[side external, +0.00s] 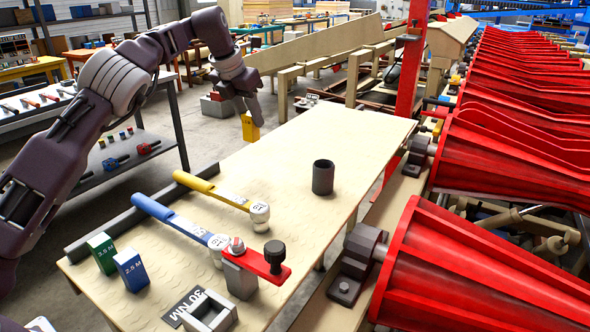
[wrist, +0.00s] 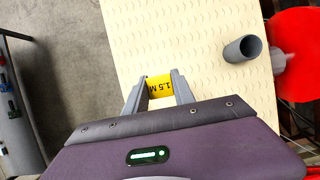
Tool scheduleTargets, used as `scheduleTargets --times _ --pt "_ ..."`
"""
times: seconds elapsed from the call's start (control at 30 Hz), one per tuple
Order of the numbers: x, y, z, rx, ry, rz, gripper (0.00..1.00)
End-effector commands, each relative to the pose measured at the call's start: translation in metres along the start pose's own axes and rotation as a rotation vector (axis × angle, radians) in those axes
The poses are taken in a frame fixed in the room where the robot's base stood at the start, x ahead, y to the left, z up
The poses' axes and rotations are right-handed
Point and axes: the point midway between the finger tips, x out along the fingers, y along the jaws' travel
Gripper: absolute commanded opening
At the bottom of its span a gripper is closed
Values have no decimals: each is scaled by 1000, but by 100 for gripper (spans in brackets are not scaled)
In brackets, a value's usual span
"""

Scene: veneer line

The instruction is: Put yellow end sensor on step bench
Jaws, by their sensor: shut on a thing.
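The yellow end sensor (side external: 250,127) is a small yellow block; in the wrist view its face (wrist: 160,86) reads "1.5 M". My gripper (side external: 246,110) is shut on it, with one finger on each side in the wrist view (wrist: 159,76). The block hangs below the fingers, near the far left edge of a cream bench with a raised tread pattern (side external: 330,130), which I take as the step bench. In the wrist view the block overlaps the bench top (wrist: 190,40) just inside its left edge. Its height above the top is hard to tell.
A dark grey tube (side external: 323,177) stands on the bench. Nearer are a yellow wrench (side external: 212,191), a blue wrench (side external: 170,215), a red bar on a grey block (side external: 262,262), and green (side external: 102,252) and blue (side external: 131,269) blocks. The far end is bare. Red rollers (side external: 490,270) flank the right.

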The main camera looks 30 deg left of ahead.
Motion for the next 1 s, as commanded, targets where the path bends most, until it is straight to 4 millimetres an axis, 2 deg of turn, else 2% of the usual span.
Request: scheduleTargets --times 0.07,0.5,0.6,0.9,0.93,1.0 --pt "6 -1 0 -19 3 6 0" --pt "85 -1 -34 -25 5 7 0" --pt "92 0 -37 -24 3 8 0" --pt "94 0 -38 -23 3 8 0" --pt "95 0 -38 -23 3 8 32" --pt "94 0 -38 -23 3 8 46"
